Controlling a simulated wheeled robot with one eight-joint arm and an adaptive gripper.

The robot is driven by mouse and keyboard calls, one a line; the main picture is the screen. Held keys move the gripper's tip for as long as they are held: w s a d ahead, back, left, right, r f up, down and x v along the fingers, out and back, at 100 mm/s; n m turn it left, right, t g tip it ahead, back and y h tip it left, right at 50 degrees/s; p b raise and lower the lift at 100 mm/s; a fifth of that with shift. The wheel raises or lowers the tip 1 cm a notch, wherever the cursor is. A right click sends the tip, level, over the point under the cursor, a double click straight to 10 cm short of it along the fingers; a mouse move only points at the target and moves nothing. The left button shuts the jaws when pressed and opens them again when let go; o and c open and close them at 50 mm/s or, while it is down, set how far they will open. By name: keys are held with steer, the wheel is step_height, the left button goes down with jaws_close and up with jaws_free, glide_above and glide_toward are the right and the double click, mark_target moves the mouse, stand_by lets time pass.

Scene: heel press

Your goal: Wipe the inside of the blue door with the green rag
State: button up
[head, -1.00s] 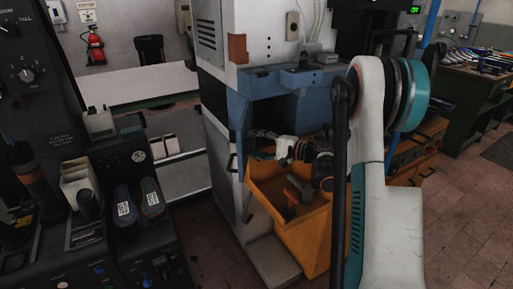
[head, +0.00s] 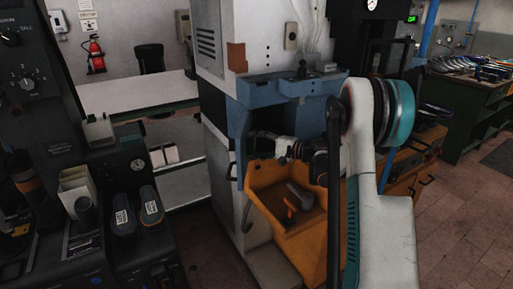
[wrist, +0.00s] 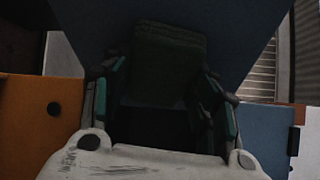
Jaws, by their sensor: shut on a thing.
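My gripper (wrist: 163,95) is shut on the green rag (wrist: 165,60), which looks dark in the wrist view and sticks out beyond the fingertips. A blue panel (wrist: 85,22), which looks like the blue door, fills the view behind the rag. I cannot tell whether the rag touches it. In the head view, my gripper (head: 262,143) is in the dark space under the machine's blue front (head: 290,88), above the orange bin. The rag cannot be made out there, and the door's inner face is hidden.
The orange bin (head: 262,205) stands below my wrist, with an orange-handled tool (head: 291,203) inside. The white machine body (head: 215,185) is to the left. A dark control console (head: 120,250) stands at the near left. Orange drawers (head: 405,170) are at the right.

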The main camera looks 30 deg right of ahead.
steer(key=shift+w+d, duration=0.3)
steer(key=shift+w, duration=0.25)
steer(key=shift+w+d, duration=0.3)
steer(key=shift+w, duration=0.25)
steer(key=shift+c, duration=0.4)
steer(key=shift+s, duration=0.1)
steer(key=s+a+b, duration=0.1)
steer(key=s+a, duration=0.5)
steer(key=s, duration=0.4)
steer(key=shift+a, duration=0.1)
steer(key=s+d, duration=0.3)
steer(key=d, duration=0.2)
stand_by(0.5)
